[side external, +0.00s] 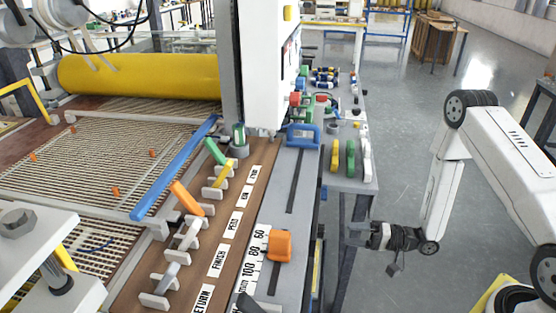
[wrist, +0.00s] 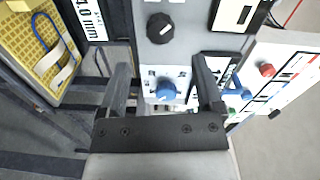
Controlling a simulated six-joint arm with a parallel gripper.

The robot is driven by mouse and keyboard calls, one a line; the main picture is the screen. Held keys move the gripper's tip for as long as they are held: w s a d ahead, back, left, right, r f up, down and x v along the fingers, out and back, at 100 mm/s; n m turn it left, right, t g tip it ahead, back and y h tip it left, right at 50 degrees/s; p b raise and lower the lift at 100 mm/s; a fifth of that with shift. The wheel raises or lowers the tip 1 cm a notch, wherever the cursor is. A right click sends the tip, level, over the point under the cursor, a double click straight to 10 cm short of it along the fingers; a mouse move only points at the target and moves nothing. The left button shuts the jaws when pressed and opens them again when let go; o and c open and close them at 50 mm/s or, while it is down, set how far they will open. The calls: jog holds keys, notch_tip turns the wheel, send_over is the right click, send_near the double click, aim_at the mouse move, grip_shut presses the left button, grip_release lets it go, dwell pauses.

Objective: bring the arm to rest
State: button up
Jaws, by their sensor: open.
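My gripper (side external: 368,236) shows at the lower right of the side view, at the end of my white arm. It is over the open floor, to the right of the machine bench and apart from it. In the wrist view my gripper (wrist: 160,80) has its two dark fingers spread, with nothing held between them. Beyond the fingers is a grey panel with a blue knob (wrist: 166,90) and a black knob (wrist: 160,28). I cannot tell how far the fingertips are from this panel.
The machine bench has a blue bar (side external: 175,168), a yellow roller (side external: 140,77), an orange slider block (side external: 279,245) and a blue handle (side external: 303,136). Green, yellow and white clips (side external: 350,158) stand on the side table. A yellow bin (wrist: 40,45) is at the wrist view's upper left.

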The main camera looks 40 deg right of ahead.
jog(key=w+d+r+n+g+h, duration=0.35)
jog(key=r+n+h, duration=0.2)
jog(key=h, duration=0.55)
jog(key=s+a+r+n+g, duration=0.1)
jog(key=s+a+r+g, duration=0.1)
jog(key=s, duration=0.4)
jog(key=s+a+r+n+g+h, duration=0.1)
jog(key=s+a+r+g, duration=0.2)
jog(key=s+r, duration=0.3)
jog(key=shift+s+g, duration=0.25)
jog(key=shift+g, duration=0.4)
jog(key=shift+f, duration=0.1)
